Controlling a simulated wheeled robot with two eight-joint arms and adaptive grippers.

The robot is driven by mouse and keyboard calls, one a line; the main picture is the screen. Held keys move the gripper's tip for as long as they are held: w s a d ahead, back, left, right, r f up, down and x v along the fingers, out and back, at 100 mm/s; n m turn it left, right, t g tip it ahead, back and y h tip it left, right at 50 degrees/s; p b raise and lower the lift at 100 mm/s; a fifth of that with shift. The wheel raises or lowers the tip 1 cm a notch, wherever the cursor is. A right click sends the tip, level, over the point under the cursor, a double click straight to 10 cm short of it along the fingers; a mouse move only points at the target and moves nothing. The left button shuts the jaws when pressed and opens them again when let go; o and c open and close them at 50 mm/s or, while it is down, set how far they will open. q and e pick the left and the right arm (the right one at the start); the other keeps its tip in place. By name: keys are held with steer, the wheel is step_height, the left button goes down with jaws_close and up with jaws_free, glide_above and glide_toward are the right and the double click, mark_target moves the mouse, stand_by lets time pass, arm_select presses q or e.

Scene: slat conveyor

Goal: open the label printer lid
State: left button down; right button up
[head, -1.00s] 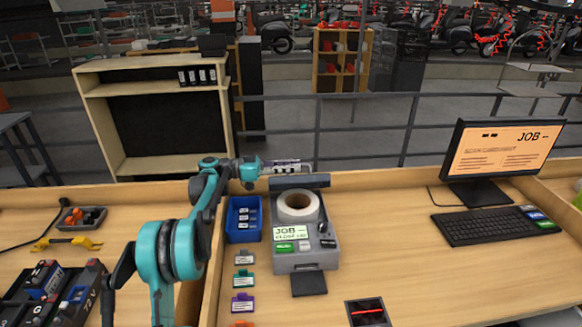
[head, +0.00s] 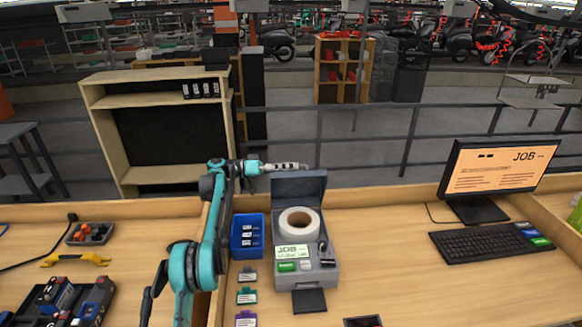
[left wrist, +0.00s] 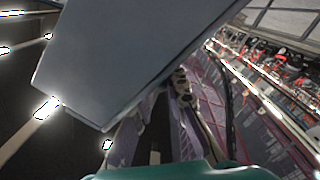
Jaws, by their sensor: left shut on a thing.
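The label printer (head: 330,273) is a grey box on the bench, with a white label roll (head: 299,221) showing in its open top and a small screen reading JOB (head: 292,252). Its grey lid (head: 299,190) stands raised at the back, behind the roll, with its inner face towards me. My left gripper (head: 300,166) is shut on the lid at its top edge. In the left wrist view the lid (left wrist: 130,55) is a large grey panel, with the gripper's fingers (left wrist: 165,125) partly hidden behind it. My right gripper is not in view.
A blue bin (head: 247,237) stands close to the printer's left side, with several coloured label cartridges (head: 247,296) in front of it. A monitor (head: 500,175) and keyboard (head: 493,241) are at the right. The bench between printer and keyboard is clear.

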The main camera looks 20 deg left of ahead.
arm_select(q)
steer(key=shift+f, duration=0.15)
steer(key=c, duration=1.6)
jaws_free()
steer(key=shift+w+a+f, duration=0.1)
steer(key=v, duration=1.2)
